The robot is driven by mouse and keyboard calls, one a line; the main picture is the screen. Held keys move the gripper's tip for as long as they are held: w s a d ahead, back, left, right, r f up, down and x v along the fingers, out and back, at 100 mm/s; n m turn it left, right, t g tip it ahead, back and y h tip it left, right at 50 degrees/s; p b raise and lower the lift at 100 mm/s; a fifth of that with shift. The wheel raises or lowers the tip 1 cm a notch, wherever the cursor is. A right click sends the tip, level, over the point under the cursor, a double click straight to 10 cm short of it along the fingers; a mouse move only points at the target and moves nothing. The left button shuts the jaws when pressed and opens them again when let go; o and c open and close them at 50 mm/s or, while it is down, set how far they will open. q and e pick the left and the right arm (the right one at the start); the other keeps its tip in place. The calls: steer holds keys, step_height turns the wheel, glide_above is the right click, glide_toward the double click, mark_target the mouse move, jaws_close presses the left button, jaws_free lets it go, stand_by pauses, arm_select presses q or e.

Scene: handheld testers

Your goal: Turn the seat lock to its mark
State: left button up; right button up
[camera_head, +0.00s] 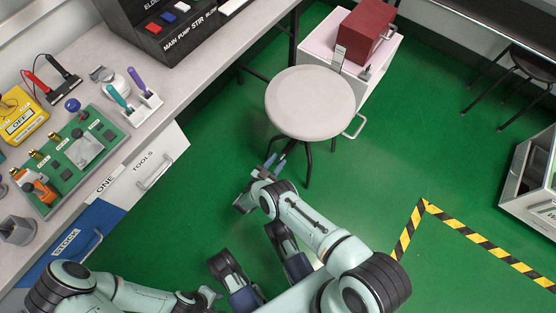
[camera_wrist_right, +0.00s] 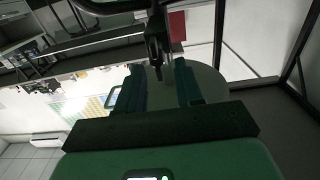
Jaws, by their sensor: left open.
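A round grey stool (camera_head: 310,102) stands at the upper middle of the head view. In the right wrist view its seat (camera_wrist_right: 208,82) shows behind my fingers. My right gripper (camera_head: 272,163) is just below the seat's near-left edge in the head view. In the right wrist view its two teal fingers (camera_wrist_right: 161,84) stand apart. A dark lever-like part (camera_wrist_right: 156,48) shows between and beyond them, perhaps the seat lock; contact cannot be made out. No mark on it is readable. My left gripper (camera_head: 207,297) is at the bottom edge, away from the stool.
A workbench (camera_head: 205,62) with a circuit board (camera_head: 72,160), a yellow meter (camera_head: 22,122) and a tool holder (camera_head: 140,107) runs along the left. A white cabinet (camera_head: 379,92) with a red box (camera_head: 361,31) stands behind the stool.

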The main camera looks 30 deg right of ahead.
steer(key=shift+w+d, duration=0.25)
steer(key=shift+d, duration=0.3)
jaws_close()
